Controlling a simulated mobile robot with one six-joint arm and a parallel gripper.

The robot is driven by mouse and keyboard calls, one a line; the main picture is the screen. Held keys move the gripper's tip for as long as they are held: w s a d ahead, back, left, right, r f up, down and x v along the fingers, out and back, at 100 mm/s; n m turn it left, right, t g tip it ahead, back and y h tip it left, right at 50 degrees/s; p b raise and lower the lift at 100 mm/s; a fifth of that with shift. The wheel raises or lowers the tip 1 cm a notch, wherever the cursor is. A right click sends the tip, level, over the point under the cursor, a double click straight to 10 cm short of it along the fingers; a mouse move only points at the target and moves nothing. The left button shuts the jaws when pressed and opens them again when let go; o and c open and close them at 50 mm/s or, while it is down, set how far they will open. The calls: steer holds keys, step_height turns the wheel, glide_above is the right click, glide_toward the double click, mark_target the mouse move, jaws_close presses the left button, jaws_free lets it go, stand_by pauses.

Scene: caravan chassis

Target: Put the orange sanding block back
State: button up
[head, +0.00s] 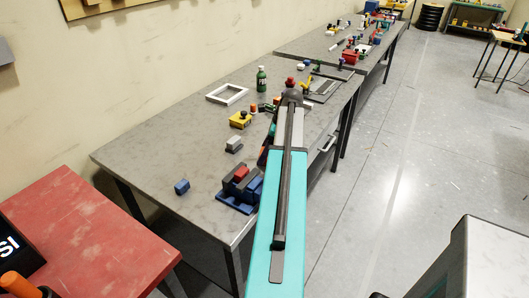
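I cannot make out the orange sanding block for certain. Small orange and red items show partly beside my teal arm on the long grey workbench (150,150), too small and too covered to name. My arm reaches from the bottom of the head view up over the bench and hides part of its top. My gripper cannot be picked out; the arm covers the place where it may be.
On the bench are a blue vise (238,195), a blue block (182,187), a grey block (234,144), a yellow item (240,119), a green bottle (261,79) and a white frame (227,94). A red table (90,235) stands left.

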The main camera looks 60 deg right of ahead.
steer(key=b+v, duration=0.2)
steer(key=v, duration=0.9)
steer(key=shift+r, duration=0.25)
steer(key=shift+s, duration=0.15)
stand_by(0.5)
